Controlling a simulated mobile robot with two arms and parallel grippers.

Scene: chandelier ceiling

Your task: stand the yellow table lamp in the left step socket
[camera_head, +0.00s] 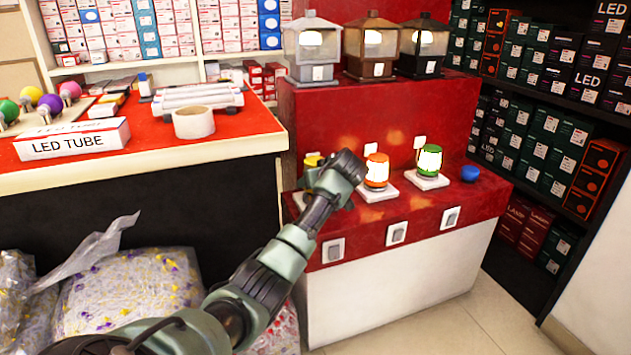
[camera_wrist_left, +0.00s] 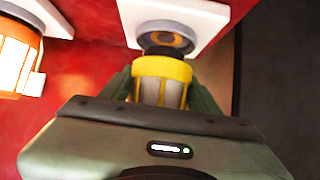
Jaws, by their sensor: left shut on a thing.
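The yellow table lamp (camera_wrist_left: 162,82) is between the two fingers of my left gripper (camera_wrist_left: 160,92), which is shut on it. Its clear body looks unlit. Its dark end points at the round socket (camera_wrist_left: 166,38) on a white square plate (camera_wrist_left: 205,22); I cannot tell whether they touch. In the head view, a bit of the yellow lamp (camera_head: 313,161) shows beside my left gripper (camera_head: 328,180) at the left of the red step. The gripper and wrist hide most of the lamp and the left socket there. My right gripper is not in view.
A lit orange lamp (camera_head: 377,171) and a lit green lamp (camera_head: 429,161) stand on white plates to the right. A blue round thing (camera_head: 470,173) is on the step's right. Three lanterns (camera_head: 371,49) stand on the upper step. The red counter (camera_head: 240,125) lies left.

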